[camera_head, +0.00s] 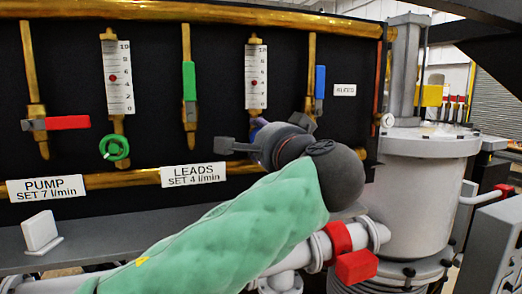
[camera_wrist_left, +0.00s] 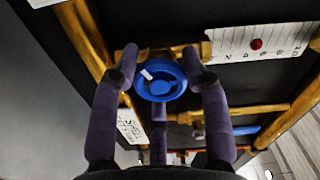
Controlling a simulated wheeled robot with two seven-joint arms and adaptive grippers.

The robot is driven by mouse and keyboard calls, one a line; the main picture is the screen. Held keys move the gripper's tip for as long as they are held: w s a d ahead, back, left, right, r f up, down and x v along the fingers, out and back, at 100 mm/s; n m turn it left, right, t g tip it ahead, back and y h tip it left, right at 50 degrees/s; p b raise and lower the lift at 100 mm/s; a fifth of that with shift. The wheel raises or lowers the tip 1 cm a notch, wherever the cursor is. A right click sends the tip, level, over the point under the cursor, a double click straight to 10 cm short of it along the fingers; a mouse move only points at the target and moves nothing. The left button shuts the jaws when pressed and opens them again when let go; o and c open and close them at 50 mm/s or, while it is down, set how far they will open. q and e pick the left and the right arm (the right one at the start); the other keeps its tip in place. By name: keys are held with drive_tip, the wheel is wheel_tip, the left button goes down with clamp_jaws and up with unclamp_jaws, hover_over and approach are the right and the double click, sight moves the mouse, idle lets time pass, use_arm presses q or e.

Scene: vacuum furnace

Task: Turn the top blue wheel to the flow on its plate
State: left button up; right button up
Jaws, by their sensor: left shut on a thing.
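In the head view my left gripper (camera_head: 258,128) covers the wheel, below the right flow gauge (camera_head: 262,62). The red float (camera_head: 254,83) in that gauge stands a little below mid-scale, near 4. The plate (camera_head: 194,174) reads LEADS, SET 4 l/min. My right gripper is not in view.
Left of it are a green wheel (camera_head: 114,147) under another gauge (camera_head: 118,78), a red-handled valve (camera_head: 68,122) and a green lever (camera_head: 189,80). A blue lever (camera_head: 320,82) is close on the right. A grey vessel (camera_head: 420,200) stands further right.

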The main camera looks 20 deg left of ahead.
use_arm(q)
drive_tip(key=shift+n+b, duration=0.6)
drive_tip(key=shift+n, duration=0.3)
drive_tip(key=shift+r, duration=0.15)
drive_tip(key=o, duration=1.1)
drive_tip(key=shift+c, duration=0.2)
drive_tip(key=shift+o, duration=0.5)
drive_tip(key=shift+w, duration=0.15)
drive_tip(key=shift+d, duration=0.1)
drive_tip(key=v, duration=1.2)
